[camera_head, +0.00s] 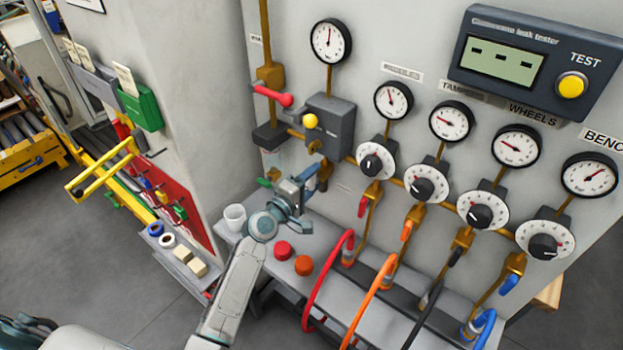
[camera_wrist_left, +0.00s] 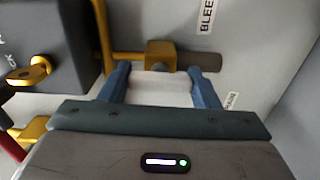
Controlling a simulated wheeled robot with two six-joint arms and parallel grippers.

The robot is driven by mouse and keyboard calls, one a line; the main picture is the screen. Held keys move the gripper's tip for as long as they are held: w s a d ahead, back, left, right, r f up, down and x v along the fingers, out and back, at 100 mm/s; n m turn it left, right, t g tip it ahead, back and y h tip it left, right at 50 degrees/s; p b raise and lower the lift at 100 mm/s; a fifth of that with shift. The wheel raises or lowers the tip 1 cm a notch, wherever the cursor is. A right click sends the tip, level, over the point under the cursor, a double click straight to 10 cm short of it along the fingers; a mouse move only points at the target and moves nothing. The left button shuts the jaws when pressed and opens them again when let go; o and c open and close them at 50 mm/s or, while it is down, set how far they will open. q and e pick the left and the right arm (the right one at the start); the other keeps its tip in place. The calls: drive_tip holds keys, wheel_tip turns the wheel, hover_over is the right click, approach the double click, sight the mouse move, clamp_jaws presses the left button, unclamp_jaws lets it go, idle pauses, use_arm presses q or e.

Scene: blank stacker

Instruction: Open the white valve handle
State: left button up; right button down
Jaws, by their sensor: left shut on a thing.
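The white valve handle (camera_wrist_left: 162,88) shows in the left wrist view as a pale flat piece between my two blue fingers. It sits by a brass valve body (camera_wrist_left: 160,54) on a brass pipe, near a label starting "BLEE". My left gripper (camera_wrist_left: 157,72) is shut on the handle, one finger at each side. In the head view my left gripper (camera_head: 308,174) is at the panel, below the dark regulator box. There the gripper hides the handle.
A dark box with a yellow knob (camera_head: 310,121) and a red handle (camera_head: 273,95) are close above. Dials and coloured hoses fill the panel to the right. A white cup (camera_head: 234,217), red cap (camera_head: 283,250) and orange cap (camera_head: 304,265) stand on the shelf.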

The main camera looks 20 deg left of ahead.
use_arm(q)
drive_tip(key=shift+n, duration=0.3)
idle(0.4)
drive_tip(key=o, duration=1)
drive_tip(key=shift+s, duration=0.1)
drive_tip(key=shift+b+v, duration=1.1)
drive_tip(key=shift+v, duration=4.3)
